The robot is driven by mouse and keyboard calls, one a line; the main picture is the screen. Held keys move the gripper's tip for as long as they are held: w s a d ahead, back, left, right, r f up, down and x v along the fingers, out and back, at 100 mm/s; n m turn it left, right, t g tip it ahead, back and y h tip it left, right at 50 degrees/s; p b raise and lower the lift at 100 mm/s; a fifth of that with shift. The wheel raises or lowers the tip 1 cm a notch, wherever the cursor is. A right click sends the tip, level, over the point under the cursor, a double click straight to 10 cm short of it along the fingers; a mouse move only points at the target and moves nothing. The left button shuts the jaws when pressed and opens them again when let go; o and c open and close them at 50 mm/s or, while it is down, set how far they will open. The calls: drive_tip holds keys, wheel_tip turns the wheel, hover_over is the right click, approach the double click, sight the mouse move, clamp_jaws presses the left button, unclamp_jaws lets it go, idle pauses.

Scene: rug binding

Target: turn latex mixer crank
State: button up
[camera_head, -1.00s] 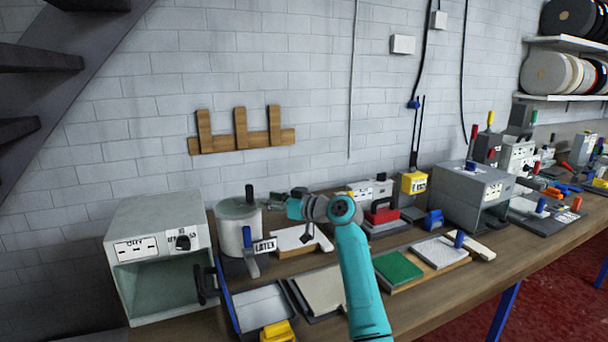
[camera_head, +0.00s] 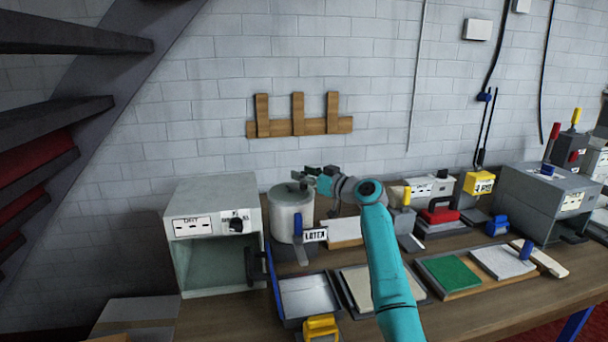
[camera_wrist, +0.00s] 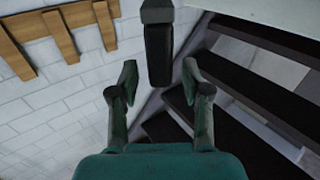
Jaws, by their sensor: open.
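The latex mixer is a pale cylindrical pot (camera_head: 289,222) with a grey lid, a blue-handled tap and a LATEX label, seen in the head view. Its dark upright crank handle is partly lost behind or among my fingers there. My gripper (camera_head: 312,172) is at the top of the pot, reaching in from the right. In the wrist view the dark crank handle (camera_wrist: 159,55), fixed to a grey block, stands between the fingertips of my gripper (camera_wrist: 159,74). The fingers are open, with a visible gap on both sides of the handle.
A grey box unit (camera_head: 212,236) with an open front stands close left of the mixer. A tray (camera_head: 308,296) and a yellow-handled tool (camera_head: 321,327) lie in front. A white block (camera_head: 345,231) is on the right. A wooden rack (camera_head: 299,124) hangs on the wall behind.

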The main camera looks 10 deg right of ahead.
drive_tip(key=shift+w+a, duration=0.15)
drive_tip(key=shift+w, duration=0.05)
clamp_jaws()
idle(0.3)
